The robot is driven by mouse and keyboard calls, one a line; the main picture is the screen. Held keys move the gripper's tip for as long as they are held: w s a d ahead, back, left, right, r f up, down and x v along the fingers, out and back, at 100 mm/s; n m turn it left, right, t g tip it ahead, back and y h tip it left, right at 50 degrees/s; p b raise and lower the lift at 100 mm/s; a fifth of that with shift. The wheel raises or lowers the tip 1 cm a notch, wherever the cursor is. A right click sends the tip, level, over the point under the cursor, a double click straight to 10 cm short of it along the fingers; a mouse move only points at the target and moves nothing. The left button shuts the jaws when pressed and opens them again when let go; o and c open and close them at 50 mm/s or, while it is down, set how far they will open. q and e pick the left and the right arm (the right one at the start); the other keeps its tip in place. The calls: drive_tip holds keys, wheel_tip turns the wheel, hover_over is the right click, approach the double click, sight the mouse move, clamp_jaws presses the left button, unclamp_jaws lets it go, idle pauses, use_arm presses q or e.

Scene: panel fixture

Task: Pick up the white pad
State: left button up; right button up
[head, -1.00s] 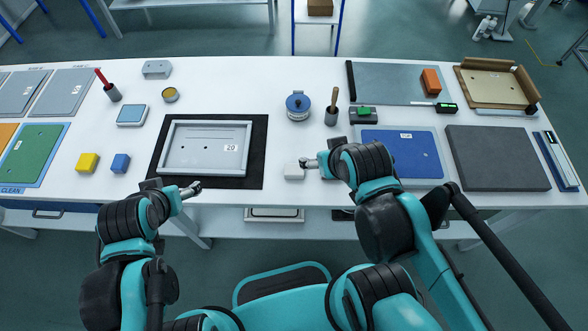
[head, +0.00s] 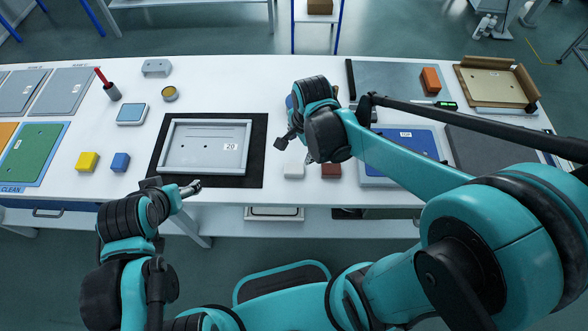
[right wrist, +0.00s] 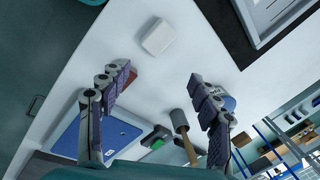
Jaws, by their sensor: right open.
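The white pad (head: 293,171) is a small white block lying on the white table near the front edge, right of the grey frame. In the right wrist view the pad (right wrist: 158,37) lies beyond the fingertips, apart from them. My right gripper (head: 285,141) is above the table, just behind the pad in the head view. Its fingers (right wrist: 162,80) are spread, with nothing between them. My left gripper (head: 192,188) hangs near the table's front edge, left of the pad. Its jaw opening is too small to judge.
A red-brown block (head: 331,171) lies close right of the pad. The grey frame (head: 205,170) sits on a black mat (head: 255,160) to the left. A blue panel (head: 405,150) lies to the right, partly behind my arm. A blue round container is mostly hidden behind my right gripper.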

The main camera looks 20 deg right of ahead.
sight(294, 168)
drive_tip(key=f+m, duration=0.1)
drive_tip(key=w+a+f+m+g, duration=0.1)
drive_tip(key=f+m, duration=0.1)
drive_tip(key=w+f+m, duration=0.1)
drive_tip(key=f+m, duration=0.1)
drive_tip(key=shift+w+a+f+g, duration=0.25)
drive_tip(key=shift+g, duration=0.15)
drive_tip(key=shift+w+a+f+m, duration=0.1)
drive_tip(key=shift+f+m, duration=0.6)
drive_tip(key=shift+m, duration=0.1)
drive_tip(key=f+b, duration=0.1)
drive_tip(key=f, duration=0.1)
drive_tip(key=f+b, duration=0.1)
drive_tip(key=f, duration=0.2)
drive_tip(key=f+b, duration=0.1)
drive_tip(key=f, duration=0.1)
drive_tip(key=shift+s+f+b, duration=0.3)
drive_tip(key=shift+s, duration=0.1)
drive_tip(key=shift+r, duration=0.1)
drive_tip(key=c, duration=1.3)
drive_tip(key=shift+o, duration=0.2)
